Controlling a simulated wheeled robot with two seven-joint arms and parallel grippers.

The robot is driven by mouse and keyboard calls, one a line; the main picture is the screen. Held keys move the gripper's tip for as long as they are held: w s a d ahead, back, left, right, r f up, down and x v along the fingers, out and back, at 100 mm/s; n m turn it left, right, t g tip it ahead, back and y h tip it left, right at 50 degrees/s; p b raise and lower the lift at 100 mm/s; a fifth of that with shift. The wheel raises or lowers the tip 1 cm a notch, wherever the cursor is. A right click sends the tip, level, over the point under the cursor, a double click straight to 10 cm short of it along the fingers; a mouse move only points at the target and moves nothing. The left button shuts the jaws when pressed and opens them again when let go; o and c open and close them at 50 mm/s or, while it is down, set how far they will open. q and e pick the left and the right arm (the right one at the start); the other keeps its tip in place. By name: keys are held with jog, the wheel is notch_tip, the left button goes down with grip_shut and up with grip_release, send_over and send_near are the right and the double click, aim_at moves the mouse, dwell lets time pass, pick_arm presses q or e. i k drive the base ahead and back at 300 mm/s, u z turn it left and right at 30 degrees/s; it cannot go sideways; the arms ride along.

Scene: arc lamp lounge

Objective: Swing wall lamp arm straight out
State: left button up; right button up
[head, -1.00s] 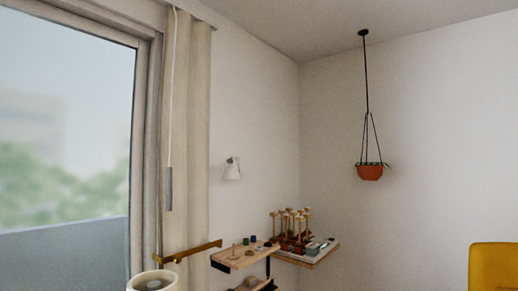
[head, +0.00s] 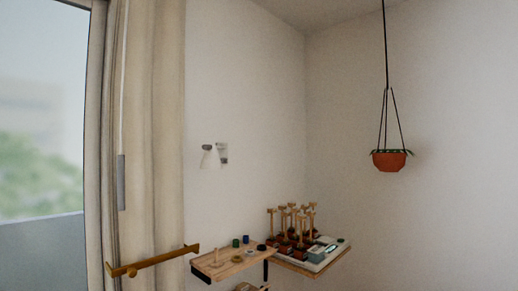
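The small white wall lamp is on the wall right of the curtain. Its pale cone-shaped shade (head: 207,157) hangs just left of its wall mount (head: 222,153). The arm joining them is too small to make out, and I cannot tell its angle to the wall. Neither of my grippers is in view.
A brass bar (head: 155,262) stands out in front of the curtain (head: 155,130) at lower left. A wooden shelf (head: 215,267) holds small jars. A corner shelf (head: 300,265) holds several upright wooden tools. A terracotta planter (head: 389,161) hangs at right.

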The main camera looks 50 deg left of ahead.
aim_at(212, 160)
jog(key=z, duration=0.15)
jog(key=i, duration=0.95)
jog(key=u, duration=0.4)
jog(key=i, duration=0.75)
jog(key=u, duration=0.65)
